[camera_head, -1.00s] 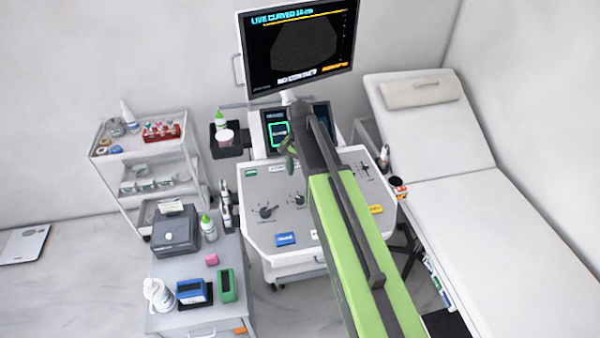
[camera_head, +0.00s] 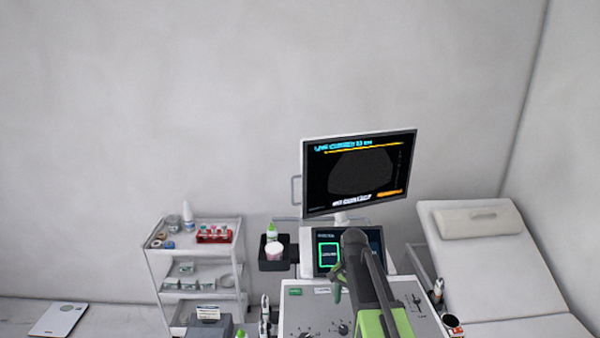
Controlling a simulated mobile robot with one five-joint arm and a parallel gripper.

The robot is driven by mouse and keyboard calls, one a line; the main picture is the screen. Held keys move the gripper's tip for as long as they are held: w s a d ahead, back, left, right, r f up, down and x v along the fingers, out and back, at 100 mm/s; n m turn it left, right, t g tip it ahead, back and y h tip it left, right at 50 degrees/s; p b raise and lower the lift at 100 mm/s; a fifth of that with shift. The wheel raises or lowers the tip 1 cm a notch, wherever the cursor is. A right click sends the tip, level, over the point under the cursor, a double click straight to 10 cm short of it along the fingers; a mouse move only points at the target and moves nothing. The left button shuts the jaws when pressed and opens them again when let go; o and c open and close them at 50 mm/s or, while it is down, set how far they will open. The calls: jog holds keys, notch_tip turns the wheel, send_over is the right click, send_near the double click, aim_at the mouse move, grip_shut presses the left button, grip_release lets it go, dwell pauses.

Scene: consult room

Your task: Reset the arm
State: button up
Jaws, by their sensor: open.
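My green and dark arm rises from the bottom edge toward the ultrasound machine. My gripper (camera_head: 337,284) shows as a small green and dark shape at the arm's far end, in front of the machine's small touch screen (camera_head: 328,255). I see nothing held in it, though the arm's end partly hides it. The arm covers part of the machine's control panel (camera_head: 308,312) and the right part of the touch screen.
The large monitor (camera_head: 360,172) stands above the panel. A white trolley (camera_head: 150,262) with a red tube rack (camera_head: 214,234) is at left. A cup holder (camera_head: 272,264) sits beside the machine. An exam couch (camera_head: 490,270) is at right. A scale (camera_head: 58,319) lies on the floor.

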jog(key=s+f+n+b, duration=0.2)
jog(key=s+f+n, duration=0.1)
jog(key=s, duration=0.3)
jog(key=s+f+n+b, duration=0.2)
jog(key=s+f+n, duration=0.2)
jog(key=s, duration=0.3)
jog(key=shift+s+a+n, duration=0.15)
jog(key=shift+n, duration=0.35)
